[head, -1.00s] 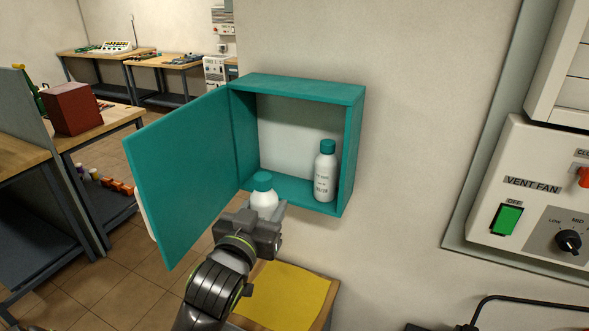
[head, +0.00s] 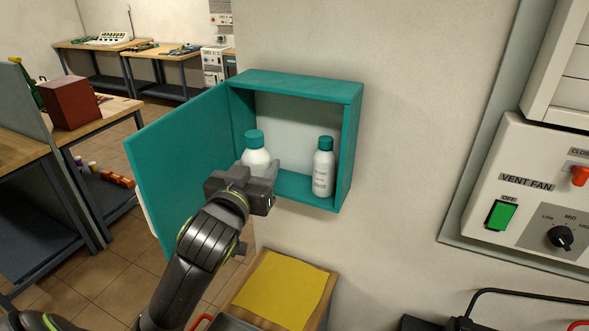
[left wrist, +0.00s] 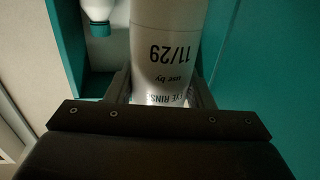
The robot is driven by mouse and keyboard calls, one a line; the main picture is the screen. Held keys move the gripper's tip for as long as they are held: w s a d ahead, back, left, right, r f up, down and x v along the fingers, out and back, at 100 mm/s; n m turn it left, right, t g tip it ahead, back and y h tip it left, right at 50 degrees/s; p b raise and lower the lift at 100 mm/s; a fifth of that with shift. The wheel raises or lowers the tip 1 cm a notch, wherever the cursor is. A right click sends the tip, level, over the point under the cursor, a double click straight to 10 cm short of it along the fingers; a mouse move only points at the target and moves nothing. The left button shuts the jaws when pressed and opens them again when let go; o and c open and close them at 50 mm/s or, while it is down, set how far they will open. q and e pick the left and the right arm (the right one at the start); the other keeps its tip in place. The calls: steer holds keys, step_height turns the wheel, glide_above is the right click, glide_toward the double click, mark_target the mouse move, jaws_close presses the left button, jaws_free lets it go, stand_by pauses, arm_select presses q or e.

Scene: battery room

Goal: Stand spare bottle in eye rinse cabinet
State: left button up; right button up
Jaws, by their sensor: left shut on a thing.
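The spare bottle (head: 256,158), white with a teal cap, is upright in my left gripper (head: 262,176). The gripper is shut on it at the mouth of the open teal eye rinse cabinet (head: 349,150). In the left wrist view the bottle (left wrist: 168,50) shows the print "11/29" between the fingers. Its base is hidden by the gripper in the head view, so I cannot tell whether it touches the cabinet floor. A second bottle (head: 323,172) stands inside at the right; it also shows upper left in the left wrist view (left wrist: 98,10). My right gripper is not in view.
The cabinet door (head: 180,165) is swung open to the left, close to my left arm. A yellow cloth or sheet (head: 283,287) lies on a wooden surface below. A vent fan panel (head: 520,200) is on the right wall. Free room lies between the two bottles.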

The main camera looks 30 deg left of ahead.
arm_select(q)
steer(key=p, duration=0.5)
glide_above(299, 147)
steer(key=a+v, duration=0.1)
steer(key=v, duration=0.3)
steer(key=shift+s+d+r, duration=0.25)
steer(key=shift+d, duration=0.25)
step_height(299, 147, down, 3)
steer(key=shift+w+r+p, duration=0.15)
steer(key=shift+p, duration=0.2)
step_height(299, 147, down, 4)
steer(key=shift+r+p, duration=0.15)
steer(key=shift+p, duration=0.8)
steer(key=shift+w+f, duration=0.1)
steer(key=shift+f, duration=0.35)
